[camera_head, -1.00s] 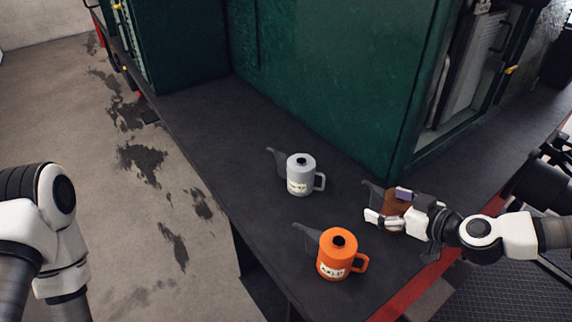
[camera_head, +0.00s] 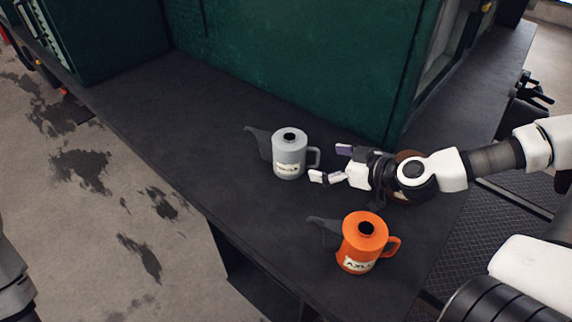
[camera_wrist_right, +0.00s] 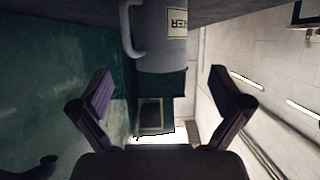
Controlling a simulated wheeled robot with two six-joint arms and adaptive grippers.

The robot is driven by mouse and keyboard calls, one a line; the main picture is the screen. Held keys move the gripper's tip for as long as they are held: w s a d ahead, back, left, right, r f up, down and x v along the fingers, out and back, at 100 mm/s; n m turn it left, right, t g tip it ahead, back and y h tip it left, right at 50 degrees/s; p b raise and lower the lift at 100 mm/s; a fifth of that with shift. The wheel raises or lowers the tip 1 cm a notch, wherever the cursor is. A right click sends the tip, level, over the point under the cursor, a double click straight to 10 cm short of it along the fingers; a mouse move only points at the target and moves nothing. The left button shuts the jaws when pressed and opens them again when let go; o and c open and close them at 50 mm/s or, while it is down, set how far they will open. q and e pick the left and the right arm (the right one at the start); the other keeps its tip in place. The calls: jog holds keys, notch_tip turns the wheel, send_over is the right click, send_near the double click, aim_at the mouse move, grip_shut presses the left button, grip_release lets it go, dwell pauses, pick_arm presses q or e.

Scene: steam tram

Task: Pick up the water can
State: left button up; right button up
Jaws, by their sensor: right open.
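The grey water can (camera_head: 289,157) stands upright on the dark deck, its spout to the left and its handle to the right. In the right wrist view its body (camera_wrist_right: 168,45) and handle show at the top, with a label partly readable as ending in "ER". My right gripper (camera_head: 331,163) is open and empty just right of the handle, fingers pointing at the can and apart from it. In the wrist view its two fingers (camera_wrist_right: 164,90) are spread wide, with the can beyond them. My left gripper is out of view.
An orange can (camera_head: 362,245) stands nearer the front, below my right arm. A brown can (camera_head: 408,155) is mostly hidden behind that arm. The green cab wall (camera_head: 300,62) rises behind the cans. The deck (camera_head: 165,115) to the left is clear.

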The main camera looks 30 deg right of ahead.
aim_at(303, 159)
jog(key=shift+w+f, duration=0.25)
jog(key=shift+f, duration=0.5)
jog(key=b+x, duration=0.2)
jog(key=b, duration=0.2)
jog(key=shift+f, duration=0.1)
jog(key=shift+w+a, duration=0.25)
jog(key=shift+w, duration=0.1)
jog(key=shift+w+f+b, duration=0.2)
jog(key=shift+w+b, duration=0.05)
jog(key=shift+b, duration=0.35)
jog(key=b+x, duration=0.1)
jog(key=x, duration=0.3)
jog(key=shift+w+a+r+b, duration=0.15)
jog(key=shift+w+a+b, duration=0.1)
jog(key=shift+b, duration=0.1)
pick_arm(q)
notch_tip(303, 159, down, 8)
pick_arm(e)
jog(key=shift+s+d, duration=0.15)
jog(key=shift+s, duration=0.05)
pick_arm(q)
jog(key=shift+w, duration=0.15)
pick_arm(e)
jog(key=shift+r, duration=0.1)
grip_shut()
